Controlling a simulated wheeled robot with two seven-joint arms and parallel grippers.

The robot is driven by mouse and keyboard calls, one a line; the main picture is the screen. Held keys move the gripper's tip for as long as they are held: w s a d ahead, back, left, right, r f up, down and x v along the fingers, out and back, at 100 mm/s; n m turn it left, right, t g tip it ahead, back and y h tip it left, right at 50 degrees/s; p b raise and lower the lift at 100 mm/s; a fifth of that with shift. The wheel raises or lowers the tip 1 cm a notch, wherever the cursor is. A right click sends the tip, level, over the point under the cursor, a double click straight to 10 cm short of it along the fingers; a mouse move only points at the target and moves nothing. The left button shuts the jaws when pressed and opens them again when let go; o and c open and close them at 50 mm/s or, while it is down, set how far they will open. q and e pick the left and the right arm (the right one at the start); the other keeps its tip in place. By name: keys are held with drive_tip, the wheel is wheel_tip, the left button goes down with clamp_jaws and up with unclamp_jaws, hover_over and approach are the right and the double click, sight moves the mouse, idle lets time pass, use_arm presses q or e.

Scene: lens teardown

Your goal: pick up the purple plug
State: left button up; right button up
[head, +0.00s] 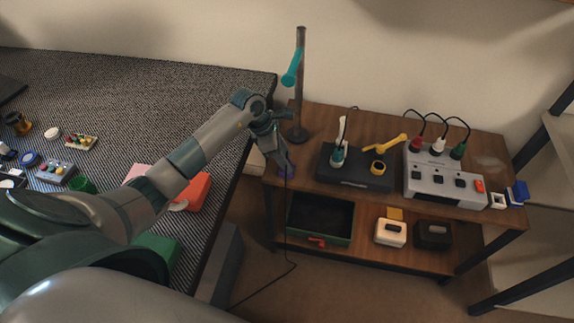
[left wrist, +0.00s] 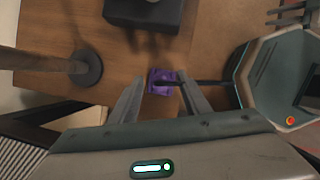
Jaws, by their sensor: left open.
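The purple plug (head: 286,172) lies at the left end of the wooden bench top, with a dark cable running from it. In the left wrist view the plug (left wrist: 161,82) sits at the fingertips, roughly between them. My left gripper (head: 282,158) reaches down over the plug and partly hides it in the head view. In the left wrist view my left gripper (left wrist: 157,88) is open, with a finger on either side of the plug. I cannot tell whether either finger touches it.
A dark stand post (head: 299,90) with a teal clamp rises behind the plug. A black station (head: 355,178) and a grey power strip (head: 445,180) with several plugs stand to the right. A dark green bin (head: 320,242) is on the lower shelf. A cable hangs to the floor.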

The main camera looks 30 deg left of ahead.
use_arm(q)
drive_tip(key=shift+c, duration=0.6)
clamp_jaws()
drive_tip(key=shift+r, duration=0.1)
